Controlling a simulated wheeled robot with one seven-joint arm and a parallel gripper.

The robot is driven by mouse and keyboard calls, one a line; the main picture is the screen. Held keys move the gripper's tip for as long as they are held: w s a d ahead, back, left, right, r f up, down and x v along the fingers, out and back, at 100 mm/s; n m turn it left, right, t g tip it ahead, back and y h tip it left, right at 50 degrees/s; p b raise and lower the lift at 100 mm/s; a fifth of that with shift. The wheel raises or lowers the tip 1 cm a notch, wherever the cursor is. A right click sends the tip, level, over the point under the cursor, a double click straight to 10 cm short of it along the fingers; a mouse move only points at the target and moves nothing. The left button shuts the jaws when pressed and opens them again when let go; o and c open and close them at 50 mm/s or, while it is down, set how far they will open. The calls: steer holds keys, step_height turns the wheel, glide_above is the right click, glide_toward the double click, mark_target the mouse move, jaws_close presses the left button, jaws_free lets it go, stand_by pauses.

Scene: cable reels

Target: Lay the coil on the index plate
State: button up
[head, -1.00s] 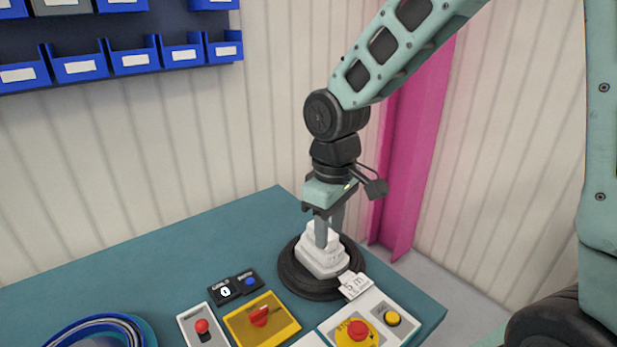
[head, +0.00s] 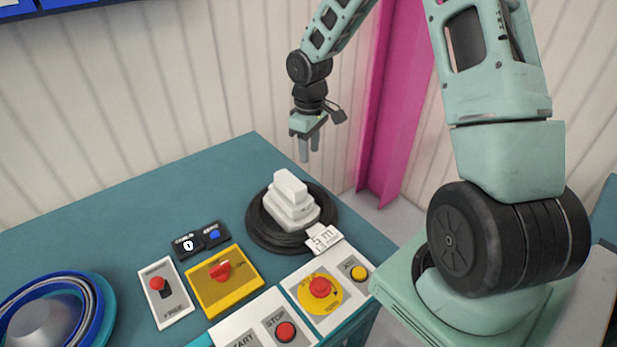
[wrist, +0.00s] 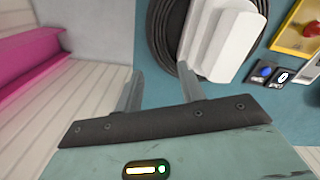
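A black cable coil (head: 262,232) lies flat on the teal bench. A white stepped block (head: 291,203) stands in its middle, and a white tag marked 5 m (head: 323,240) lies at its near edge. My gripper (head: 310,150) is open and empty, above and behind the block, apart from it. In the wrist view its two fingers (wrist: 157,78) are spread, with the coil (wrist: 165,30) and block (wrist: 218,40) beyond them. A round blue-rimmed piece with a grey dome (head: 98,318) is cut off at lower left; I cannot tell if it is the index plate.
A control panel with a START/STOP box (head: 286,331), a yellow-knob box (head: 359,273), a yellow switch box (head: 243,290) and a red-lever box (head: 158,285) lines the front. A pink post (head: 385,150) stands behind the bench. The bench's back left is clear.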

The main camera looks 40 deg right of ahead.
mark_target(309, 185)
step_height(309, 185, down, 12)
steer(key=shift+r, duration=0.15)
steer(key=shift+c, duration=0.3)
jaws_close()
steer(key=c, duration=0.6)
jaws_free()
jaws_close()
steer(key=shift+r+p, duration=0.2)
steer(key=shift+p, duration=0.1)
steer(key=shift+r+p, duration=0.5)
steer(key=shift+r, duration=0.05)
steer(key=shift+r+p, duration=1.45)
steer(key=shift+r, duration=0.15)
